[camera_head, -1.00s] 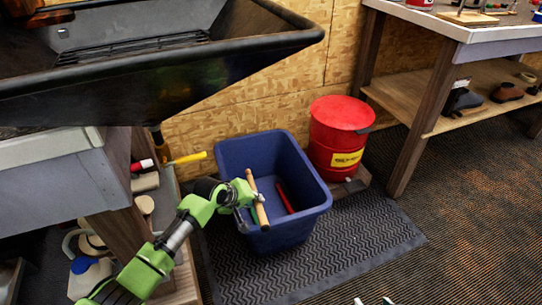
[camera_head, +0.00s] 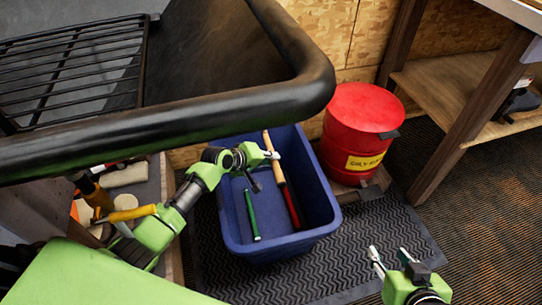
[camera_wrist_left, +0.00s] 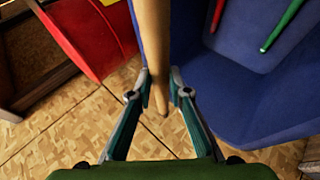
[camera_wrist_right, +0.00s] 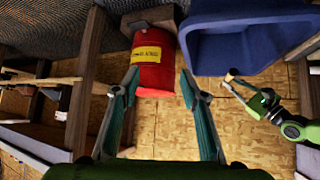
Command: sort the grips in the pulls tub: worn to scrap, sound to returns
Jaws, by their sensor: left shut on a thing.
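The blue tub (camera_head: 229,213) stands on the floor mat. A green grip (camera_head: 252,215) and a red grip (camera_head: 292,208) lie inside it; both also show in the left wrist view, green (camera_wrist_left: 282,25) and red (camera_wrist_left: 217,15). My left gripper (camera_head: 272,155) is shut on a tan grip (camera_head: 274,163) over the tub's back part. In the left wrist view the tan grip (camera_wrist_left: 152,40) runs between the fingers, its end poking past them. My right gripper (camera_head: 390,259) is open and empty, in front of the tub to the right. Wear on the grips cannot be told.
A red lidded can (camera_head: 358,125) with a yellow label stands right of the tub, near the wooden wall. A workbench with a lower shelf (camera_head: 460,85) is at right.

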